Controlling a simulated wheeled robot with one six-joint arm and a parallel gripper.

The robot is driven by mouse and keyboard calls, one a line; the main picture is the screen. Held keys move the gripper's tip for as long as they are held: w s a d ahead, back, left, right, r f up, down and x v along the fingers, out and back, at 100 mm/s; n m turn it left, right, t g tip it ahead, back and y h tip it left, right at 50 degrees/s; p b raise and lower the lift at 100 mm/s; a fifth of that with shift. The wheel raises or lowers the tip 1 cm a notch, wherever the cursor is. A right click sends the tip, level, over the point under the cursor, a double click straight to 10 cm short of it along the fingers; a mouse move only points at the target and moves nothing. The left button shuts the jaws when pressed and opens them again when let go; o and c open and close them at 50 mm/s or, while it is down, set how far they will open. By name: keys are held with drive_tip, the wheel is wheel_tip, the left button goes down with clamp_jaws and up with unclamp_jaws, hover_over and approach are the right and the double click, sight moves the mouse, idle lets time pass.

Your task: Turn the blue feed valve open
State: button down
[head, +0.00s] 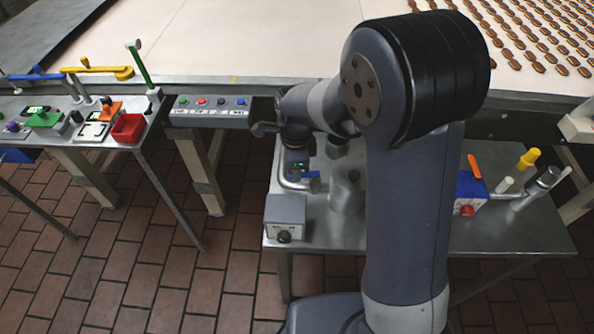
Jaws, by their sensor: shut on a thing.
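Part of the valve is hidden by my gripper, and my arm covers the middle of the table.
A grey box with a black knob (285,217) stands on the table's (400,232) front left. A blue box with an orange lever (472,190) stands at right. A button panel (210,110) is at left, near a side table holding a red bin (128,128).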

drive_tip(key=shift+w+m, duration=0.2)
drive_tip(key=shift+m, duration=0.2)
drive_tip(key=c, duration=1.4)
unclamp_jaws()
drive_tip(key=shift+o, duration=0.2)
wheel_tip(320, 180, up, 11)
drive_tip(key=shift+b, duration=0.4)
drive_tip(key=shift+f, duration=0.1)
wheel_tip(320, 180, down, 11)
drive_tip(key=shift+r+p, duration=0.1)
drive_tip(key=shift+p, duration=0.3)
drive_tip(key=shift+s, duration=0.15)
